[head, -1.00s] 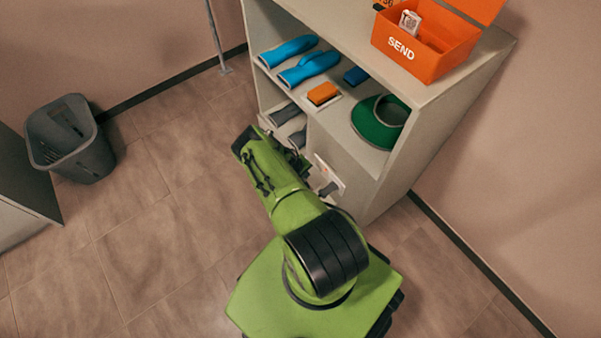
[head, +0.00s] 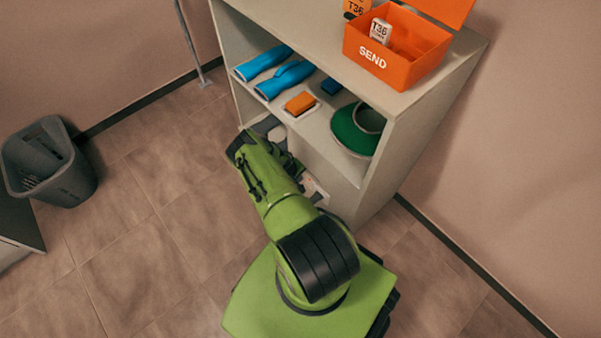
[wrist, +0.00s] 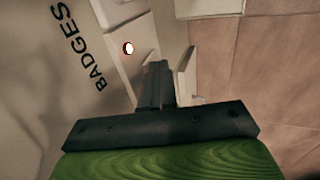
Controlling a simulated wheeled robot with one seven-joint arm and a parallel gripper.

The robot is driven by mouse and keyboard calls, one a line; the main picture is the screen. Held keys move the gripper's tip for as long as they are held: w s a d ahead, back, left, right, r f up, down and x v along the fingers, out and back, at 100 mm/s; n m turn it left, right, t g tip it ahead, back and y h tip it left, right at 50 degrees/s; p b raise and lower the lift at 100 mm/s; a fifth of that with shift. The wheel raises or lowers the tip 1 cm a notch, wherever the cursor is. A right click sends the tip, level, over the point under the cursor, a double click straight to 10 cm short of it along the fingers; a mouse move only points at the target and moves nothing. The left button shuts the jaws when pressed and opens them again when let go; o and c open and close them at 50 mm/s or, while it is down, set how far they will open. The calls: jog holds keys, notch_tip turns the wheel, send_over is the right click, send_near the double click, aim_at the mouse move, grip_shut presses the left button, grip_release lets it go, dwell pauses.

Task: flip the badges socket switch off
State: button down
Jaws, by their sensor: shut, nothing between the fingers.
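In the wrist view, the black word BADGES (wrist: 77,48) stands on a pale surface at the left. The switch's position cannot be made out. In the head view, my arm hides the gripper and most of the plate.
An open orange SEND box (head: 410,72) stands on top. A grey bin (head: 65,180) is at the left. The floor between is clear.

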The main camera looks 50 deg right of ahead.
jog(key=shift+r, duration=0.1)
jog(key=shift+r+p, duration=0.55)
jog(key=shift+r, duration=0.2)
